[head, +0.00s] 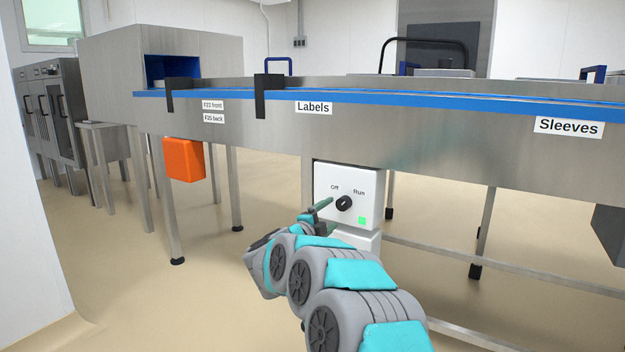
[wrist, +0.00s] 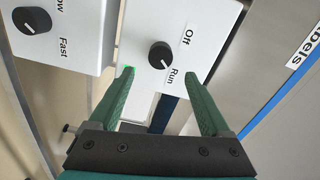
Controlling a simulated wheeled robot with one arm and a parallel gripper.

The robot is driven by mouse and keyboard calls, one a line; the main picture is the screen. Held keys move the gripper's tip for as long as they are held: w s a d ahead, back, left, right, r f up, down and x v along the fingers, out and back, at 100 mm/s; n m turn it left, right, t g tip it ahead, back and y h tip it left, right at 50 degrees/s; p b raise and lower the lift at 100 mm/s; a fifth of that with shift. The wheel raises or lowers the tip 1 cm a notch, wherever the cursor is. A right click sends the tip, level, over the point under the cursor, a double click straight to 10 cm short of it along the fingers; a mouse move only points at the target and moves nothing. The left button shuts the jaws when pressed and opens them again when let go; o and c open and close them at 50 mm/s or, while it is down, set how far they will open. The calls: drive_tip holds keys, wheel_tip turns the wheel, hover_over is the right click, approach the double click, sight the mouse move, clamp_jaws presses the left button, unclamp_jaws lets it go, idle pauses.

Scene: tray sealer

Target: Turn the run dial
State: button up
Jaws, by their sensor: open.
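The run dial (head: 344,203) is a round black knob on a white control box (head: 325,180), between the labels Off and Run. A green square light (head: 362,220) shows on the box, below and right of the dial. In the head view my gripper (head: 325,214) is at the left front of the dial, partly hidden by my arm.
A second black knob (wrist: 32,20), marked Fast, sits on a neighbouring white panel in the wrist view. The steel conveyor frame (head: 440,125) with its blue edge runs above the box. An orange box (head: 184,160) hangs at the left. A horizontal rail (head: 500,268) runs low at the right.

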sight(341, 205)
drive_tip(key=shift+w+d+f+m+p, duration=0.1)
drive_tip(key=shift+w+d+m+p, duration=0.3)
drive_tip(key=shift+w+d+m, duration=1.1)
drive_tip(key=shift+w+d+r+m+p, duration=0.1)
drive_tip(key=shift+w+m+p, duration=0.45)
drive_tip(key=shift+m, duration=2.1)
drive_tip(key=shift+w+d+f+m+p, duration=0.1)
drive_tip(key=shift+w+d+m+p, duration=0.15)
drive_tip(key=shift+w+d+m, duration=0.95)
drive_tip(key=shift+a+m, duration=0.55)
drive_tip(key=shift+m, duration=0.3)
clamp_jaws()
